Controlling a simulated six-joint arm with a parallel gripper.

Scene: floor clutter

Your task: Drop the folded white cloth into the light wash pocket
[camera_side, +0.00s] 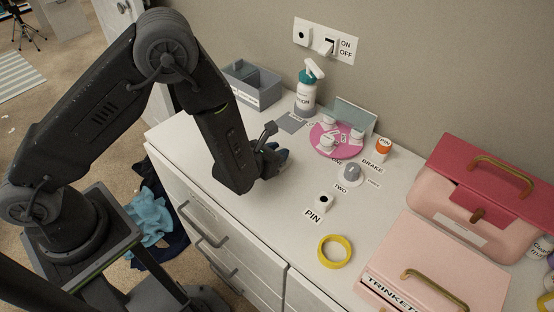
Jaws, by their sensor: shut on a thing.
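My gripper (272,160) is low over the white dresser top, left of the pink round tray. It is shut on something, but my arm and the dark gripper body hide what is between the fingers. I cannot make out a folded white cloth anywhere in view. A grey box (262,100) with a divider and a label on its front stands at the back left of the dresser top, behind my arm. Its label is too small to read, so I cannot tell whether it holds the light wash pocket.
A pump bottle (307,92) and a pink tray (318,147) with small white pots stand behind my gripper. A yellow ring (334,251), a pink case (485,190) and a trinket box (440,268) lie to the right. Blue cloth (150,216) lies on the floor.

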